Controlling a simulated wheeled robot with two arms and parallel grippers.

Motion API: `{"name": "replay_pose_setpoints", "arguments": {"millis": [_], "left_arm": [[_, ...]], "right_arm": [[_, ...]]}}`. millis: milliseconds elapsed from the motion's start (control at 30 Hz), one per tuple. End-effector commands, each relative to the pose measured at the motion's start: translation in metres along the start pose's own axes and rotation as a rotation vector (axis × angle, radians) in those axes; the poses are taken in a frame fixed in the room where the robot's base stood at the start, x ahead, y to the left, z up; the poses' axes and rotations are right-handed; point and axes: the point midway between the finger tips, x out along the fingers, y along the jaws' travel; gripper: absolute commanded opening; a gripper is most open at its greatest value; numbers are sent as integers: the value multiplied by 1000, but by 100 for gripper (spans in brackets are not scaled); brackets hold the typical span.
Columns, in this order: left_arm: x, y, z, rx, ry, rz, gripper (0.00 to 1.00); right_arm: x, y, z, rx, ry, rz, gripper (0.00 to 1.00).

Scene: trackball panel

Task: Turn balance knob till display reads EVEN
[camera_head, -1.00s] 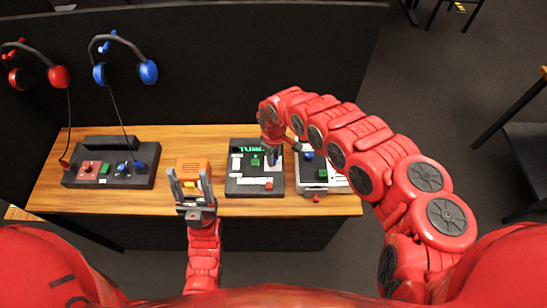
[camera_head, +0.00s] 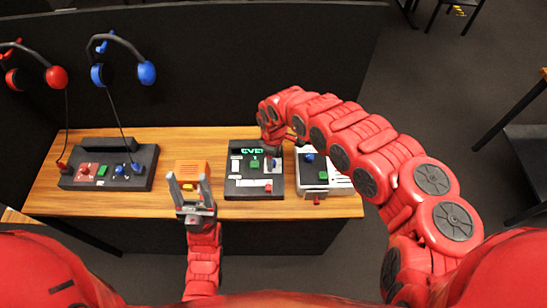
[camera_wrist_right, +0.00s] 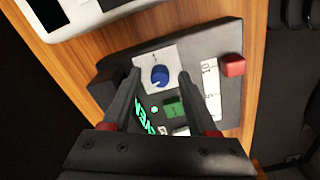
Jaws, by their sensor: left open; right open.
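The dark panel (camera_head: 234,191) lies on the wooden table. The display also shows at an angle in the right wrist view (camera_wrist_right: 144,122). The blue knob (camera_wrist_right: 160,76) sits on a light plate. My right gripper (camera_wrist_right: 160,80) is open, with one finger on each side of the knob and visible gaps in that view. My left gripper (camera_head: 188,181) is open and empty, in front of the orange box (camera_head: 193,167).
A green button (camera_wrist_right: 173,108) and a red button (camera_wrist_right: 233,65) are on the panel near my right fingers. A white device (camera_head: 312,180) stands close on the right. Another dark control box (camera_head: 85,183) is at left. Headsets hang on the back wall.

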Motion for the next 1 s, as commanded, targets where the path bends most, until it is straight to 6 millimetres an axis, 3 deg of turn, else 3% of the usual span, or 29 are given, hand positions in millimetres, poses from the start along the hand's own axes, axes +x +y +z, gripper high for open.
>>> {"name": "replay_pose_setpoints", "arguments": {"millis": [267,533,667,700,1000], "left_arm": [[-4,0,1,0,0,0,59],[-14,1,2,0,0,0,59],[-8,0,1,0,0,0,59],[2,0,0,0,0,0,59],[32,-2,-6,0,0,0,59]], "right_arm": [[-22,2,0,1,2,4,59],[-87,4,0,0,4,11,59],[-125,3,1,0,-1,8,59],[-137,2,1,-2,-4,7,59],[-172,0,0,0,0,-1,59]]}}
